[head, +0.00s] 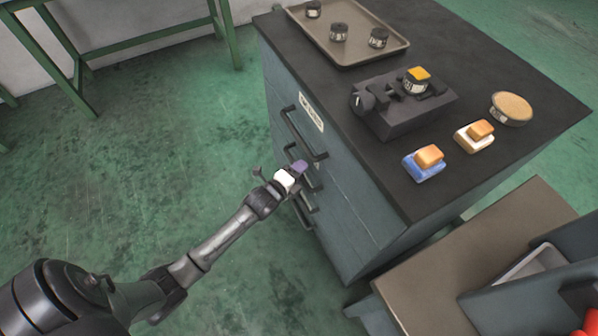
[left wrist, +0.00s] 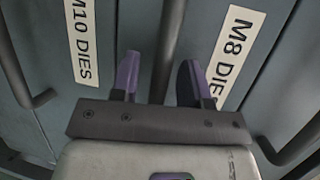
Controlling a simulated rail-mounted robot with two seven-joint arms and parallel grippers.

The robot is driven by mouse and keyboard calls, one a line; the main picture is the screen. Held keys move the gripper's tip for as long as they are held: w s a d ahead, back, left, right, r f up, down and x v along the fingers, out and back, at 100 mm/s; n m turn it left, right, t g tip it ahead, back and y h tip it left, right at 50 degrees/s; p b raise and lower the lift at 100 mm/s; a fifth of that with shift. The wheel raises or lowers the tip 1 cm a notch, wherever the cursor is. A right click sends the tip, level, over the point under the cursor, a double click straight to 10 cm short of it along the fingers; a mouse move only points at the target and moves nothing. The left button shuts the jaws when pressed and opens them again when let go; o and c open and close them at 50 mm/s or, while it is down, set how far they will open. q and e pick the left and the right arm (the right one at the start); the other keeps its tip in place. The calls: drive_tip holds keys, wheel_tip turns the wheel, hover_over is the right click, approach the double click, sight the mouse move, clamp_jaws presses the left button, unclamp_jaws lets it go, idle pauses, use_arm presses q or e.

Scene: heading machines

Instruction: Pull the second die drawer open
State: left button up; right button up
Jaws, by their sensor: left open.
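The grey-blue cabinet (head: 345,205) has drawers on its left face with dark bar handles one below another. The top handle (head: 302,135) is clear of my gripper; a lower handle (head: 304,212) is partly visible. My left gripper (head: 298,168), with purple fingertips, is at the second handle, which it partly hides. In the left wrist view the fingers (left wrist: 160,78) are apart, one on each side of a dark handle bar (left wrist: 168,40). Labels reading M10 DIES (left wrist: 82,42) and M8 DIES (left wrist: 235,50), the latter partly covered, lie either side. The drawers look shut. My right gripper is out of view.
On the cabinet top are a tray (head: 340,58) with several black round pieces, a black fixture (head: 400,115), blue and white blocks and a tan-topped round object (head: 511,108). A brown bench (head: 470,250) stands at lower right. The green floor left of the cabinet is open.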

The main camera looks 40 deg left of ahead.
use_arm(q)
clamp_jaws()
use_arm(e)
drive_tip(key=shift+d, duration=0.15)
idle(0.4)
